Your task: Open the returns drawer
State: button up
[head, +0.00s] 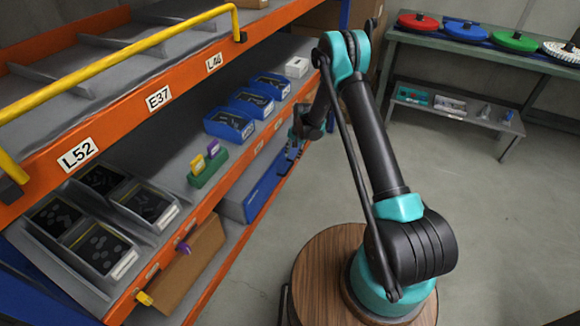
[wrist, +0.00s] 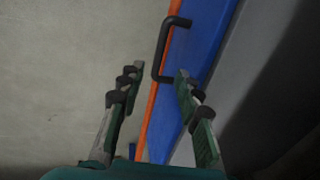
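A blue drawer front (wrist: 202,40) with a black bar handle (wrist: 163,45) fills the upper middle of the wrist view. No label naming it the returns drawer is readable. In the head view a blue drawer (head: 268,186) sits under the shelf with the blue bins, apparently closed. My gripper (wrist: 160,70) is open, with nothing between its pads that I can tell is held. The handle's lower end shows between the two fingertips; its upper end extends past them. I cannot tell how far away it is. In the head view my gripper (head: 291,150) is small, beside the drawer's far end.
Orange shelf beams (head: 135,105) and a yellow rail (head: 120,58) run along the left. Blue bins (head: 230,124), grey bins (head: 102,248) and a cardboard box (head: 190,268) stand on the shelves. A bench (head: 480,50) with coloured discs stands far right. The floor (head: 500,230) is clear.

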aim_at(289, 168)
jog(key=f, duration=0.3)
jog(key=a+f, duration=0.1)
jog(key=f, duration=0.4)
jog(key=shift+w+a+f, duration=0.25)
jog(key=shift+f, duration=0.15)
jog(key=shift+c, duration=0.5)
grip_shut()
